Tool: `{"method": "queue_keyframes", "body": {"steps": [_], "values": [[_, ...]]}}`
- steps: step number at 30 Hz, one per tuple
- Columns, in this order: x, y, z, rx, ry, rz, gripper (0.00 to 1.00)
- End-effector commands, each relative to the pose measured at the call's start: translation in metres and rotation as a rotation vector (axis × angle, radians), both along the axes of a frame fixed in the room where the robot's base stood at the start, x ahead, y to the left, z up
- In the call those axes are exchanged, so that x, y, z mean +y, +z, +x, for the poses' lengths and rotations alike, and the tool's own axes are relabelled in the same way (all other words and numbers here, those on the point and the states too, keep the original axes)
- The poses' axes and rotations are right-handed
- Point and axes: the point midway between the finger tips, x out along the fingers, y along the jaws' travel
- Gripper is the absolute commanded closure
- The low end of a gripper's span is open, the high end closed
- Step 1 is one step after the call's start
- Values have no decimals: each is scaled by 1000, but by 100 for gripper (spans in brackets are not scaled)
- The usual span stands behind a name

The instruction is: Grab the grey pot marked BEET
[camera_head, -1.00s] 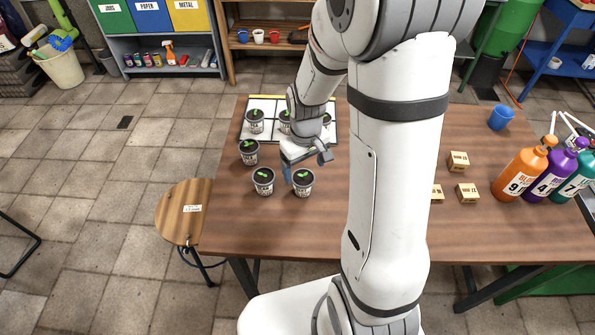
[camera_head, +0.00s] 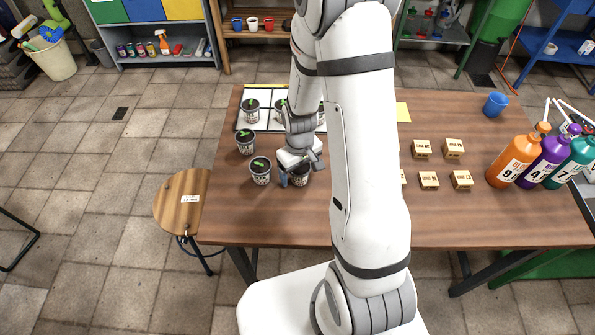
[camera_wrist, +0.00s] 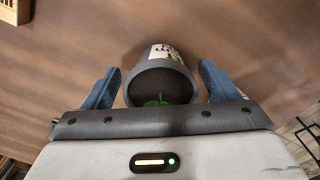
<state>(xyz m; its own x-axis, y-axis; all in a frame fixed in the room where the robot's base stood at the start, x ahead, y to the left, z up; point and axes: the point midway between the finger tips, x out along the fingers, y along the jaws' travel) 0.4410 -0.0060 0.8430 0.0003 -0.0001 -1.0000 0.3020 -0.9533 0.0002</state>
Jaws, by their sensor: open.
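A grey pot (camera_wrist: 160,84) with dark soil, a green sprout and a white label is between my fingers in the wrist view. Its label is upside down and too small to read surely, so I cannot tell whether it says BEET. The same pot (camera_head: 301,180) stands on the table in the head view, partly hidden under my gripper (camera_head: 301,172). My gripper is open, one blue finger on each side of the pot (camera_wrist: 161,70). A small gap shows on both sides in the wrist view.
Two similar pots (camera_head: 246,142) (camera_head: 260,171) stand to the left, close by. More pots stand on a white gridded board (camera_head: 240,124) behind. Small wooden blocks (camera_head: 429,180) and large bottles (camera_head: 517,158) are to the right, with a blue cup (camera_head: 495,104). A stool (camera_head: 172,208) is at left.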

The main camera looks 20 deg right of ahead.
Motion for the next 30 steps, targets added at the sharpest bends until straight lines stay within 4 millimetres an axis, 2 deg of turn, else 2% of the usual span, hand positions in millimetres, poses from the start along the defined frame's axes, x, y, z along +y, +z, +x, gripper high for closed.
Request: {"method": "queue_keyframes", "body": {"steps": [2,20,26,30], "values": [[0,0,0,0,0,0,21],[0,0,0,0,1,0,70],[1,1,0,0,1,0,70],[1,8,1,-1,1,0,70]]}}
